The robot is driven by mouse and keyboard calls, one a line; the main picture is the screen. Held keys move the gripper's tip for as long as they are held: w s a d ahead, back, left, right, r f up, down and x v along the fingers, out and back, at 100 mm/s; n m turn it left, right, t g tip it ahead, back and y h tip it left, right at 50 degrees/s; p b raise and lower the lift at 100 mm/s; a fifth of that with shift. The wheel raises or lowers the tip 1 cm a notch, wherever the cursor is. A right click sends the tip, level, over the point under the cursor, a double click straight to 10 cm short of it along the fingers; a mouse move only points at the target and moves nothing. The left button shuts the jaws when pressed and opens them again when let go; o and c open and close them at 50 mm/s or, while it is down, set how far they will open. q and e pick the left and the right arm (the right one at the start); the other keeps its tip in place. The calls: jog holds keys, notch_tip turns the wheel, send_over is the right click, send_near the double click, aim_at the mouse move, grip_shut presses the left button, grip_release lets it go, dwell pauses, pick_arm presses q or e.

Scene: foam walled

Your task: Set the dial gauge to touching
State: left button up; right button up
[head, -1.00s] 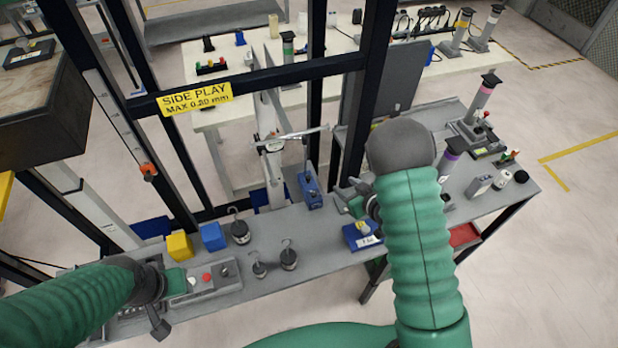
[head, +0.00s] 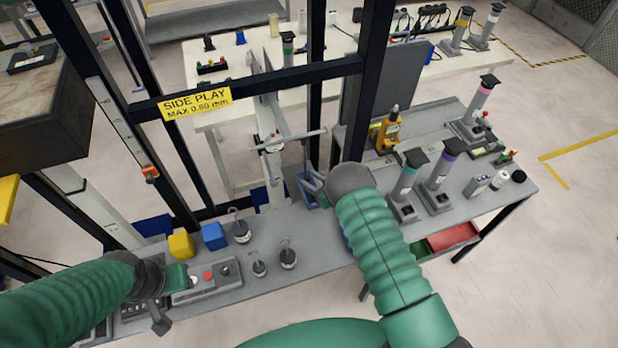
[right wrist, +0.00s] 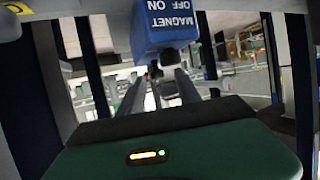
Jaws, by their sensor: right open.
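The dial gauge (head: 270,145) sits at the left end of a thin horizontal rod, beside the white upright behind the bench; its face is too small to read. The rod's post rises from a blue magnet base (head: 306,198) on the bench, partly hidden by my right gripper (head: 314,183). In the right wrist view the base (right wrist: 170,30) reads "MAGNET OFF ON", and my open fingers (right wrist: 160,82) point towards its lower part; I cannot tell whether they touch it. My left gripper (head: 177,277) is by a control box (head: 212,283) at the left; its jaws are unclear.
Hooked weights (head: 288,258), a blue block (head: 214,236) and a yellow block (head: 180,245) stand left of the base. Right are a yellow instrument (head: 386,132) and capped cylinders (head: 408,180). A dark frame with a "SIDE PLAY" label (head: 196,102) crosses behind the bench.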

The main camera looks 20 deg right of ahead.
jog(key=shift+w+d+f, duration=0.25)
jog(key=shift+w+f, duration=0.1)
jog(key=shift+w, duration=0.15)
jog(key=shift+a+r, duration=0.1)
jog(key=shift+a, duration=0.3)
jog(key=c, duration=0.6)
grip_shut()
jog(key=shift+d, duration=0.15)
